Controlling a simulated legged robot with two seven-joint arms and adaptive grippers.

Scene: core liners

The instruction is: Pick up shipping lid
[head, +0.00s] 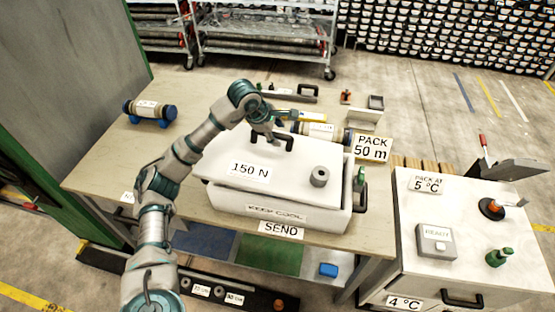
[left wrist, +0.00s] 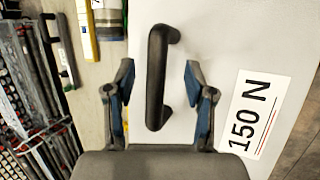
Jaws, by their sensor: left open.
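The shipping lid (head: 215,170) is a white panel marked "150 N" with a black handle. It lies on the white "KEEP COOL" box (head: 335,222) on the table, and looks slightly skewed to it. My left gripper (head: 268,135) is above the lid's far edge, by the handle. In the left wrist view my left gripper (left wrist: 160,85) is open, with one finger on each side of the black handle (left wrist: 157,75). I cannot tell whether the fingers touch it. My right gripper is not in view.
A core liner (head: 148,110) with blue ends lies at the table's back left. Another liner (head: 318,130) lies behind the box, near the "PACK 50 m" sign (head: 372,148). A white cooler (head: 425,265) stands at the right. Bare tabletop (head: 110,165) shows at the left.

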